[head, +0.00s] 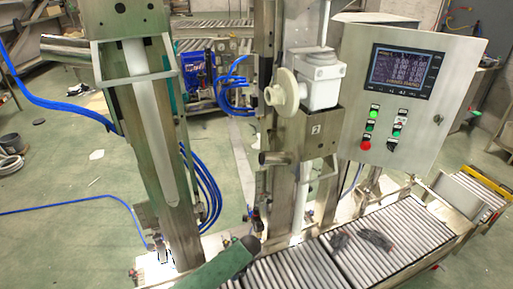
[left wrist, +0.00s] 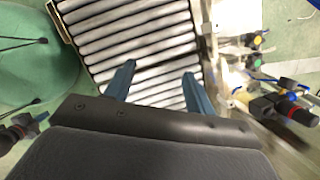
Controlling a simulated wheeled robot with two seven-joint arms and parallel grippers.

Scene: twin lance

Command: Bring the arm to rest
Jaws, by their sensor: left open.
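My left gripper (left wrist: 159,69) shows in the left wrist view with its two blue fingers spread apart. Nothing is between the fingers. Grey metal rollers of a conveyor (left wrist: 150,30) lie beyond the fingertips; the distance to them is hard to judge. My right gripper shows in no view.
In the head view a roller conveyor (head: 288,272) runs along the lower right, with dark shapes (head: 375,240) on it. Steel columns (head: 150,150) and a control box (head: 407,90) stand behind it. Valves and fittings (left wrist: 257,63) are right of the gripper in the wrist view.

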